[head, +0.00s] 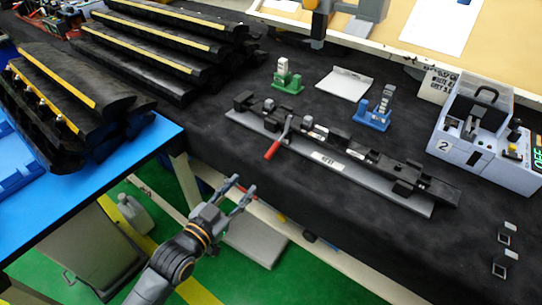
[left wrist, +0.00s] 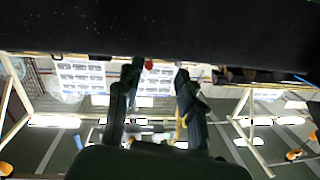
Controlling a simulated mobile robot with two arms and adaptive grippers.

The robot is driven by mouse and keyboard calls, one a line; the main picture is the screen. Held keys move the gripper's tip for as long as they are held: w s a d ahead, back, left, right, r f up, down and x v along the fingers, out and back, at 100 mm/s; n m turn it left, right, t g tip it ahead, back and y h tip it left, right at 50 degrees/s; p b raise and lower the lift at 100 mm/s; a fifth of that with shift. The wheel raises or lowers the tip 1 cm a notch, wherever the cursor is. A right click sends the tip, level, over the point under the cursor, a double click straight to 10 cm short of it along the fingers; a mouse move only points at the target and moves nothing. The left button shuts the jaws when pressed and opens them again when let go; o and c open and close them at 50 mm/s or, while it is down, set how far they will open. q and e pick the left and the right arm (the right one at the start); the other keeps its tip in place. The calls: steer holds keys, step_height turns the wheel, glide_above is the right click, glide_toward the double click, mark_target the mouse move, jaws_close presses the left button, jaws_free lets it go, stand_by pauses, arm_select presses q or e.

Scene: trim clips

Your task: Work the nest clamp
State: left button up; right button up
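The nest (head: 330,160) is a long grey base with black blocks along it, lying on the black-covered bench in the head view. Its clamp has a lever with a red handle (head: 273,149) that points toward the bench's front edge. My left gripper (head: 245,184) is open and empty, in front of the bench edge, below and left of the red handle and apart from it. In the left wrist view, the two dark fingers of my left gripper (left wrist: 158,72) stand apart, with a small red tip (left wrist: 148,64) showing between them, probably the handle's end.
A green stand (head: 288,85) and a blue stand (head: 373,120) are behind the nest, with a grey plate (head: 345,84) between them. A grey box marked 2 (head: 460,150) stands right. Black trim pieces (head: 150,50) are stacked left. A blue table (head: 120,165) is near left.

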mark_target(269, 154)
arm_select(q)
steer(key=shift+m+h, duration=0.3)
steer(key=shift+h, duration=0.2)
steer(key=w+d+r, duration=0.1)
steer(key=w+d, duration=0.1)
steer(key=w, duration=0.1)
steer(key=w+d+r, duration=0.1)
steer(key=w+d, duration=0.2)
steer(key=w, duration=0.1)
steer(key=w+d+r, duration=0.1)
steer(key=w+d, duration=0.2)
steer(key=w, duration=0.1)
steer(key=shift+d+r+p, duration=0.25)
steer(key=shift+p, duration=0.15)
steer(key=shift+s, duration=0.1)
jaws_close()
